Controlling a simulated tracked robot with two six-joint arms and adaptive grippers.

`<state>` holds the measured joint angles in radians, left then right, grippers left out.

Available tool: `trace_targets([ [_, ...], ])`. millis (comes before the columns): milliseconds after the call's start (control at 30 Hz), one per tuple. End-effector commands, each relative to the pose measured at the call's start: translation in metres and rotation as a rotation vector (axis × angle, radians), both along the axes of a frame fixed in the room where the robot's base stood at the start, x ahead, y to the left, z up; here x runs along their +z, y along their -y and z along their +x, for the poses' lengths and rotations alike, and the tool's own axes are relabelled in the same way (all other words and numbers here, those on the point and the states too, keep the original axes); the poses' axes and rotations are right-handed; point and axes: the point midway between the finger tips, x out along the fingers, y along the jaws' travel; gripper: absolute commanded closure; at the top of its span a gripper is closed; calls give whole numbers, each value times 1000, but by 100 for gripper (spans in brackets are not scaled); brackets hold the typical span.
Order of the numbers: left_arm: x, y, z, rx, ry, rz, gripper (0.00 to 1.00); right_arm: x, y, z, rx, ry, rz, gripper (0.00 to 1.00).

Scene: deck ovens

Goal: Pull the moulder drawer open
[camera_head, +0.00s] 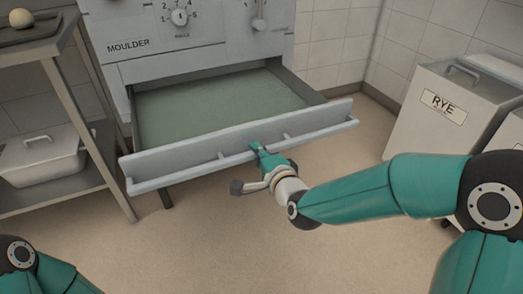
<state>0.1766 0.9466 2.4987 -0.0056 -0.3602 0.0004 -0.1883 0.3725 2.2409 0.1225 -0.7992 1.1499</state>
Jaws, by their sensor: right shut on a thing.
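The moulder (200,50) is a pale grey machine with a MOULDER label and dials, at the top of the head view. Its drawer (215,107) stands pulled out toward me, with a greenish inside that looks empty. The drawer's front panel (190,159) carries a long horizontal handle bar on short posts. My right gripper (257,150) is at the middle of this front and is shut on the handle. Its fingertips are partly hidden against the bar. Only a piece of my left arm shows at the bottom left; the left gripper is out of view.
A metal rack (95,150) on the left holds a lidded pan (40,158) and a dough ball (21,18). A RYE bin (445,120) stands at the right. The floor (170,250) in front of the drawer is clear.

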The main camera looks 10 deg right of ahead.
Motion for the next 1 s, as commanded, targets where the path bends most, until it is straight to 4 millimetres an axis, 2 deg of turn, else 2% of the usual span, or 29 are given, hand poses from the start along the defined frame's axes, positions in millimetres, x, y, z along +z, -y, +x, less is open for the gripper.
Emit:
trace_targets([
  [33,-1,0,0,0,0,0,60,-6,-5,-4,15,-16,-4,100],
  [367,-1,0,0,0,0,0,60,-6,-5,-5,16,-18,-4,100],
  [400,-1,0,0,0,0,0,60,-6,-5,-5,16,-18,-4,82],
  [533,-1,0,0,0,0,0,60,-5,-4,-4,14,-15,-3,61],
  [867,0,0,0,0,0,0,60,-2,-3,-4,9,-8,-1,61],
  [1000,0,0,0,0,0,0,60,0,-1,-15,9,-8,-1,61],
])
